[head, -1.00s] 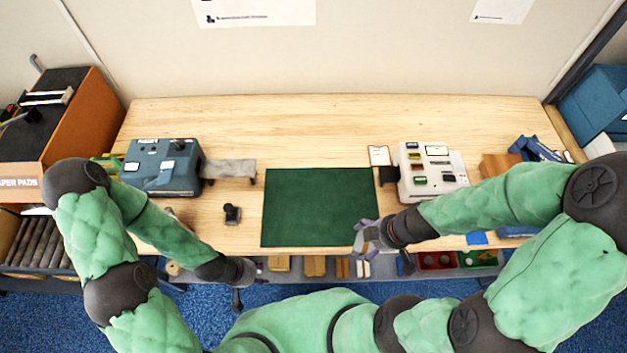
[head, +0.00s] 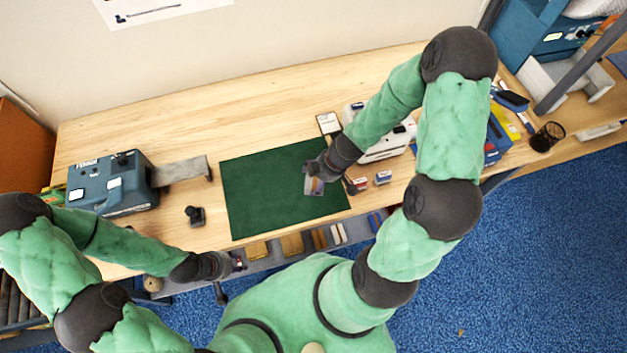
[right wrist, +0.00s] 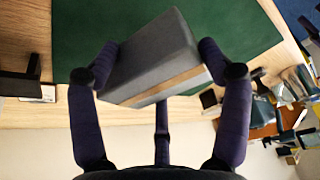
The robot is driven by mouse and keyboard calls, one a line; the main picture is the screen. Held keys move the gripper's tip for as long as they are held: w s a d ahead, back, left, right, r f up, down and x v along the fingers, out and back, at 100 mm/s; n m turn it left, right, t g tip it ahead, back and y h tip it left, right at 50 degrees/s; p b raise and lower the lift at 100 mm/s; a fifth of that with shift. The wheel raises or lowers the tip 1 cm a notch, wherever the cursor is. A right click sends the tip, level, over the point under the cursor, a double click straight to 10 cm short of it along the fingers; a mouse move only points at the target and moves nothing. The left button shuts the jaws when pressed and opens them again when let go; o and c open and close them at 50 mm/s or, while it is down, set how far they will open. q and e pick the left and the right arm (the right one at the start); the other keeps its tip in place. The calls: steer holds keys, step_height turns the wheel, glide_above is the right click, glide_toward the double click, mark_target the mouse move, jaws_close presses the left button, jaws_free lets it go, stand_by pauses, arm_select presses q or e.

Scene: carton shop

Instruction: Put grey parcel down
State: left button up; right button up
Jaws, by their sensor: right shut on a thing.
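The grey parcel (right wrist: 150,60), a small box with a tan band, is held between the fingers of my right gripper (right wrist: 160,75) in the right wrist view. In the head view the parcel (head: 314,186) shows small below my right gripper (head: 318,172), over the right part of the green mat (head: 270,205). It seems to be above the mat; I cannot tell whether it touches. My left gripper (head: 238,262) is near the table's front edge at the left, apart from the parcel. Its fingers are too small to read.
A blue-grey machine (head: 112,182) and a small black stamp (head: 195,215) stand left of the mat. A white device (head: 385,145) and small boxes (head: 383,178) are right of it, close to my right arm. Most of the mat is clear.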

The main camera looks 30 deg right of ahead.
mark_target(314, 180)
steer(key=w+f, duration=0.2)
steer(key=shift+w+d+f, duration=0.15)
steer(key=shift+f, duration=0.25)
steer(key=shift+w+f+b, duration=0.1)
steer(key=shift+f+b, duration=1)
steer(key=shift+f, duration=0.5)
steer(key=shift+f, duration=0.1)
steer(key=o, duration=1.3)
